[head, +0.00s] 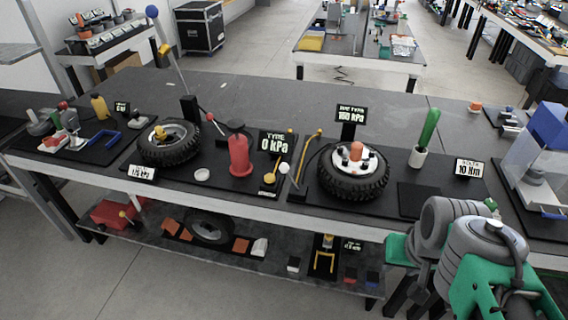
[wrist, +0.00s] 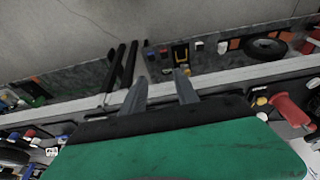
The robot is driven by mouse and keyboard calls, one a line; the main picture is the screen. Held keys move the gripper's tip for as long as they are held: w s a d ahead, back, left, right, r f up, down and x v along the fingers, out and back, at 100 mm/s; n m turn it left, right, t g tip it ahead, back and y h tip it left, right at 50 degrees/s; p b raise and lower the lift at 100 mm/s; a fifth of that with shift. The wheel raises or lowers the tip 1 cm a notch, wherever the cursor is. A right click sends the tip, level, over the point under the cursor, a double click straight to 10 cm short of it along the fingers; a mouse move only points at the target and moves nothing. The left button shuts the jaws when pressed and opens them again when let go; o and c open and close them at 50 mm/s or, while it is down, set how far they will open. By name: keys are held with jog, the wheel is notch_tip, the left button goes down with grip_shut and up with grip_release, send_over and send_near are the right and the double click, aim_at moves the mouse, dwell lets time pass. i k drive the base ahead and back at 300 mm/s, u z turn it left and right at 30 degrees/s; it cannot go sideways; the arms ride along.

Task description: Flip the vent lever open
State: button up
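I cannot tell for certain which part is the vent lever. Small lever-like parts stand around the tyre stations on the bench: a yellow handle (head: 270,178) by the red cylinder (head: 239,155), a bent yellow arm (head: 308,142) beside the right wheel (head: 353,172), and a thin lever with a red knob (head: 211,117). A display marked TYRE reads 0 kPa (head: 277,143). My gripper (wrist: 160,84) shows in the wrist view with its two fingers apart and nothing between them, seen above the bench edge. In the head view its fingers are not visible.
My arm fills the lower right of the head view. A left wheel (head: 169,143), a green-handled tool in a white cup (head: 428,131) and a 10 Nm sign (head: 469,168) stand on the bench. A lower shelf (head: 150,238) holds loose parts. The bench's rear strip is mostly clear.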

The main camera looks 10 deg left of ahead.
aim_at(284, 168)
jog(key=k, duration=0.5)
jog(key=u, duration=1.8)
jog(key=i, duration=0.55)
jog(key=z, duration=0.05)
